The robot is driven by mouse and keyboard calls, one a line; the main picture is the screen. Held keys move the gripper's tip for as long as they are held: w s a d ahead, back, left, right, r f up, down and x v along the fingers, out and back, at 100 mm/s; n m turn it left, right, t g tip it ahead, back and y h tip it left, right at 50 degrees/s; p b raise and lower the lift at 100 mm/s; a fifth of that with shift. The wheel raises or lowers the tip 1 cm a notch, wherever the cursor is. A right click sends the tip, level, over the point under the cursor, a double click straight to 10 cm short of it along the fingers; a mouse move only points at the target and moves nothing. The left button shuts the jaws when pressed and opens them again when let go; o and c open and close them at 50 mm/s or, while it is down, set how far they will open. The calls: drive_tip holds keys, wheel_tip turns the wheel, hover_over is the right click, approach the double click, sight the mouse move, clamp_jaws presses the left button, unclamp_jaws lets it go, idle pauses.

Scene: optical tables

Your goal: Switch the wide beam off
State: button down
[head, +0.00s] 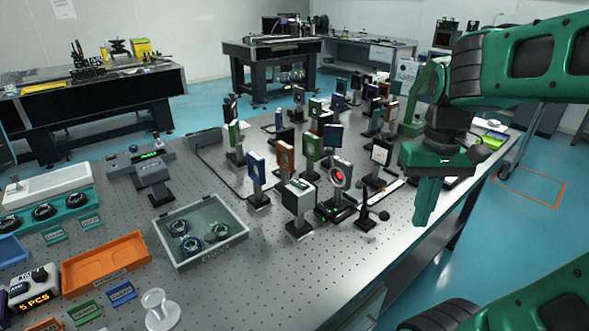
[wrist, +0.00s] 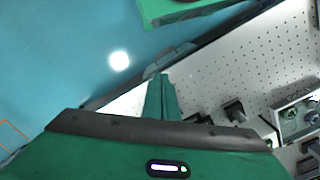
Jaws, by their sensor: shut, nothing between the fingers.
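My gripper (head: 424,220) is at the right of the head view, pointing down beside the table's right edge, with its green fingers together and nothing between them. In the wrist view the shut fingers (wrist: 161,80) point towards the table edge and blue floor. A mount with a red-glowing round opening (head: 339,178) stands left of my gripper, apart from it, with small green lights at its base (head: 336,211). A grey control box with a green display (head: 150,155) stands at the table's left. I cannot tell which device is the wide beam's or which switch belongs to it.
Several upright optic mounts (head: 285,153) crowd the perforated table (head: 285,275). A lidded clear case (head: 200,231) and an orange tray (head: 105,262) lie at the front left. Blue floor (head: 500,240) is open to the right.

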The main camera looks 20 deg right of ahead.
drive_tip(key=w+a+r+n, duration=0.2)
drive_tip(key=w+r, duration=0.3)
drive_tip(key=w, duration=0.3)
wheel_tip(320, 180, up, 11)
drive_tip(key=n+g, duration=0.1)
drive_tip(key=n, duration=0.5)
hover_over(301, 185)
drive_tip(key=w, duration=0.3)
drive_tip(key=shift+a+r+h, duration=0.15)
drive_tip(key=shift+a+h, duration=0.15)
drive_tip(key=shift+a, duration=0.05)
drive_tip(key=shift+s+d+f, duration=0.1)
drive_tip(key=shift+d+f, duration=0.1)
drive_tip(key=shift+f, duration=0.25)
drive_tip(key=shift+s+f, duration=0.1)
drive_tip(key=shift+f, duration=0.2)
drive_tip(key=shift+s+f, duration=0.2)
drive_tip(key=shift+f, duration=0.15)
drive_tip(key=shift+s+d+f, duration=0.1)
drive_tip(key=shift+s+f, duration=0.15)
drive_tip(key=shift+f, duration=1.6)
drive_tip(key=shift+s+f, duration=0.3)
drive_tip(key=shift+f, duration=1.55)
drive_tip(key=shift+s+d+f, duration=0.1)
drive_tip(key=shift+s+f, duration=0.15)
drive_tip(key=shift+f, duration=1.6)
